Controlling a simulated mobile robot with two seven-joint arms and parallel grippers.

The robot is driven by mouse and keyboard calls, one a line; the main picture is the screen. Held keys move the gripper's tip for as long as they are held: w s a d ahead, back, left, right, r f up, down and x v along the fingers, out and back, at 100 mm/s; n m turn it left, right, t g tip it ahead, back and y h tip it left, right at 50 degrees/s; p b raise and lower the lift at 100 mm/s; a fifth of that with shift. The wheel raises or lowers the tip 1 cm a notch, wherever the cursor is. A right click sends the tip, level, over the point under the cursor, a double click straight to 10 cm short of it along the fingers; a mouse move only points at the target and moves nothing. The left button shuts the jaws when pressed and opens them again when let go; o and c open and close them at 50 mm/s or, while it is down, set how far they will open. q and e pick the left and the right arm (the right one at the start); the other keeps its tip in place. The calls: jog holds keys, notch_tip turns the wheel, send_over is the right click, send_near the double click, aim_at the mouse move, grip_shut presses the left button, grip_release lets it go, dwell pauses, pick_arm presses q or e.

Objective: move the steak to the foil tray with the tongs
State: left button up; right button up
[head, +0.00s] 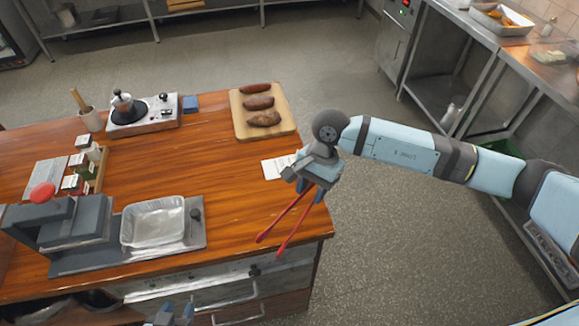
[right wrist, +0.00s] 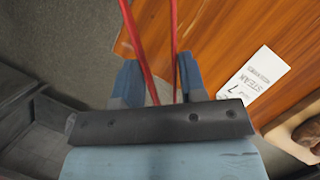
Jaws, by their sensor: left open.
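Three brown pieces of meat lie on a wooden board (head: 245,127); the nearest and broadest, which looks like the steak (head: 264,119), is at its near end. The foil tray (head: 153,224) is empty, on a dark grey base at the counter's front. My right gripper (head: 316,190) is shut on the red tongs (head: 290,218), whose two arms are spread and point down over the counter's right front corner. The tongs also show in the right wrist view (right wrist: 143,52). My left gripper (head: 176,314) is open and empty at the bottom edge, below the counter front.
A card reading STEAK (right wrist: 252,75) lies near the board. A grey press with a red knob (head: 42,193) is left of the tray. The counter's middle is clear.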

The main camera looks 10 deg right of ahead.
jog(key=s+d+f+n+g+h+p, duration=0.1)
jog(key=s+d+f+n+h, duration=0.2)
jog(key=d+f+n, duration=0.2)
jog(key=d+n, duration=0.3)
jog(key=n, duration=0.1)
jog(key=shift+s+d+n, duration=0.3)
jog(key=shift+n, duration=0.1)
